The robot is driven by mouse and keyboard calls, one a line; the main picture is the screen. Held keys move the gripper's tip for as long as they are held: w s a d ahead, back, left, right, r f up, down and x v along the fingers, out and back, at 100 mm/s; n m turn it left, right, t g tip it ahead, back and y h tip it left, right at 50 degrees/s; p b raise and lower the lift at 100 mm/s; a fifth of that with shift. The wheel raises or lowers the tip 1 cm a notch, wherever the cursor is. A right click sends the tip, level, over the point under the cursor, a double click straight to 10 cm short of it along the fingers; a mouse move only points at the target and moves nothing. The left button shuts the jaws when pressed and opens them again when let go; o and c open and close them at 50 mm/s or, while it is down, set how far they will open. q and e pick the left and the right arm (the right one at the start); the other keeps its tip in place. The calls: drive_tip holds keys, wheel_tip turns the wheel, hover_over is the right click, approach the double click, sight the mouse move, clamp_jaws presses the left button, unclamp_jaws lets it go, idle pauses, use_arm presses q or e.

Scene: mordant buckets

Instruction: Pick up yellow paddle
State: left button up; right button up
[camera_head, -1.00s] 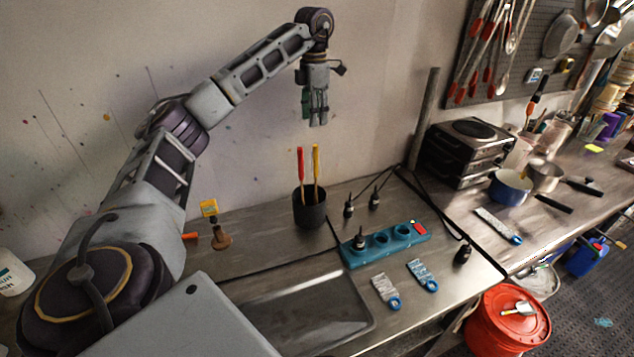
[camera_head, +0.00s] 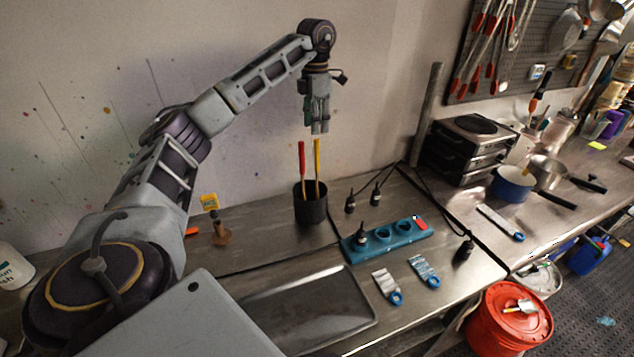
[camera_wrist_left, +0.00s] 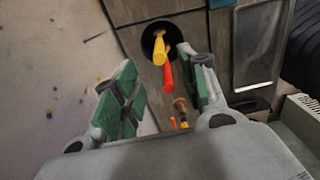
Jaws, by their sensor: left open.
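The yellow paddle (camera_head: 317,156) stands upright in a black cup (camera_head: 311,208) on the metal counter, beside a red paddle (camera_head: 302,158) in the same cup. My left gripper (camera_head: 320,132) points down just above the paddles' tops, with its fingers open and empty. In the left wrist view, the yellow paddle (camera_wrist_left: 159,47) and the red paddle (camera_wrist_left: 168,77) show between and beyond the green-padded fingers (camera_wrist_left: 158,98). The lower parts of both paddles are hidden inside the cup. My right gripper is not in view.
A metal tray (camera_head: 310,312) lies in front of the cup. A teal holder block (camera_head: 405,243) and small dark bottles stand to the right. The wall (camera_head: 330,50) is close behind the cup.

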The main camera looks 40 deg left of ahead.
sight(316, 140)
use_arm(q)
wheel_tip(316, 140, down, 4)
drive_tip(key=shift+r, duration=0.2)
drive_tip(key=shift+f, duration=0.35)
drive_tip(key=shift+w+f+p, duration=0.15)
drive_tip(key=shift+f+p, duration=0.5)
drive_tip(key=shift+f, duration=1.95)
clamp_jaws()
